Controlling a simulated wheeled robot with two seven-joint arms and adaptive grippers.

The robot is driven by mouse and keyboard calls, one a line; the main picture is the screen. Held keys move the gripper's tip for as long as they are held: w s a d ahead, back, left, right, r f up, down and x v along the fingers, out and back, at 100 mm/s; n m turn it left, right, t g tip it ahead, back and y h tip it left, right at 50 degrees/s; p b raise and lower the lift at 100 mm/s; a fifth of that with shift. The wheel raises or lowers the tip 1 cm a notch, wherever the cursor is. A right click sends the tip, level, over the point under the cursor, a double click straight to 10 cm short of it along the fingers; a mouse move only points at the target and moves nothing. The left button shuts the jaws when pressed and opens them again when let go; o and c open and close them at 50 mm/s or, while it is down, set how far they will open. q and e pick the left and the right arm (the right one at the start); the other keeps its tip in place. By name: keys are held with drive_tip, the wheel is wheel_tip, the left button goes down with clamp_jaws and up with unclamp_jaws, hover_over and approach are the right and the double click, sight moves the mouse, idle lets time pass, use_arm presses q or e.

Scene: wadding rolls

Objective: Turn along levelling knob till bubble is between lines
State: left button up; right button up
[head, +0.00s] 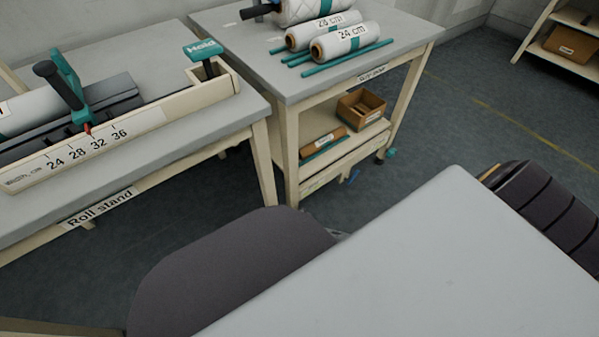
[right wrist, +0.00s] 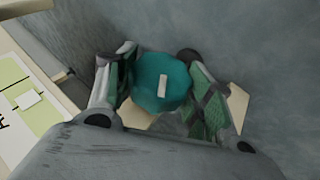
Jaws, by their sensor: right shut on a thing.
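In the right wrist view my right gripper (right wrist: 160,90) is shut on a teal faceted knob (right wrist: 152,98) with a white mark on its face. One finger is on each side of it. My left gripper is not in view.
The roll stand table (head: 190,142) carries a ruled trough and a teal handle. A second table (head: 405,42) holds wadding rolls and teal rods, with an open box (head: 361,108) on its lower shelf. Another shelf (head: 540,48) stands far right. Grey floor lies between.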

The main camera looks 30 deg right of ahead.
drive_tip(key=shift+a+f+h+b, duration=0.1)
drive_tip(key=shift+f+h+b, duration=0.05)
drive_tip(key=shift+h+b, duration=0.7)
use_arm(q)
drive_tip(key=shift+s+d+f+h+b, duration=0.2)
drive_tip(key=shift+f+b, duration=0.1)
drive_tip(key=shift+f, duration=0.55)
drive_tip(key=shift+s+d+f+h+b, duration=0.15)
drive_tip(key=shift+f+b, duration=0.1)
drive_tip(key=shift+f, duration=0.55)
use_arm(e)
drive_tip(key=shift+h, duration=0.35)
drive_tip(key=shift+n, duration=0.3)
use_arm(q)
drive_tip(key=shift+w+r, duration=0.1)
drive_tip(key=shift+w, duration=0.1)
use_arm(e)
drive_tip(key=o, duration=0.9)
drive_tip(key=shift+c, duration=0.2)
drive_tip(key=shift+o, duration=0.7)
drive_tip(key=shift+r, duration=0.2)
